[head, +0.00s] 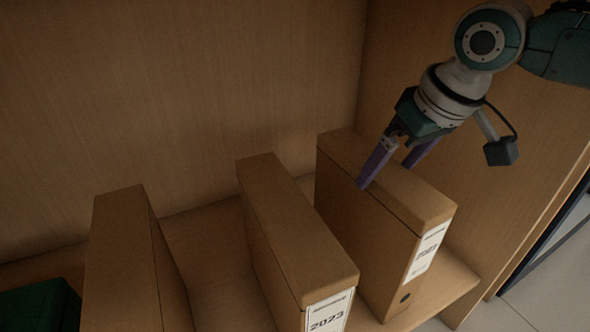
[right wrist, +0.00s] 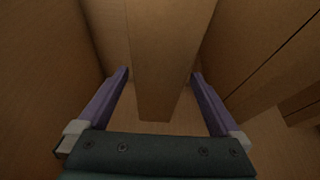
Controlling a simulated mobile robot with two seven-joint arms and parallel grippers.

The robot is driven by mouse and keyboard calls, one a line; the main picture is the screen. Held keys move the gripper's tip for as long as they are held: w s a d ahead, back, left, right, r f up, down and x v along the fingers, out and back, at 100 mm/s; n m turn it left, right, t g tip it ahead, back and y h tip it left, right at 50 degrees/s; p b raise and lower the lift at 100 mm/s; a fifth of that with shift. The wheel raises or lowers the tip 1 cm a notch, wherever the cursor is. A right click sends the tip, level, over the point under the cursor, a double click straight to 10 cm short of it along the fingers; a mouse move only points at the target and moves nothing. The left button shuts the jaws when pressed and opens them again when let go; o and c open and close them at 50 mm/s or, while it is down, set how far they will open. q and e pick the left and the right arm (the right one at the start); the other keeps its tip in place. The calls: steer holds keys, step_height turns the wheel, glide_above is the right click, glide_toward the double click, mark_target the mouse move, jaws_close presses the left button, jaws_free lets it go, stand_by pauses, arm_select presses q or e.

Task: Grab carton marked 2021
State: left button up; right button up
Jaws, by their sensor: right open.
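A brown carton (head: 385,215) stands upright at the right of the shelf. Its white label (head: 426,252) is small and dim; it seems to read 2021, but I cannot be sure. My right gripper (head: 386,174) is open over this carton's top, one finger on each side of it. In the right wrist view, the carton (right wrist: 165,60) lies between the open fingers (right wrist: 160,76), with a gap on both sides. My left gripper is not in view.
A carton marked 2023 (head: 290,235) stands to the left, with a gap between. Another carton (head: 125,260) stands further left, its label not visible. A dark green object (head: 40,305) is at the lower left. Wooden walls (head: 200,90) close the back and right.

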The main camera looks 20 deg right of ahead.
mark_target(365, 224)
steer(key=shift+w, duration=0.25)
steer(key=b+x, duration=0.4)
steer(key=x, duration=0.1)
steer(key=shift+w+a+b, duration=0.1)
steer(key=shift+b, duration=0.3)
steer(key=shift+f+p, duration=0.25)
steer(key=shift+p, duration=0.15)
steer(key=shift+c, duration=0.4)
jaws_close()
steer(key=shift+r, duration=0.15)
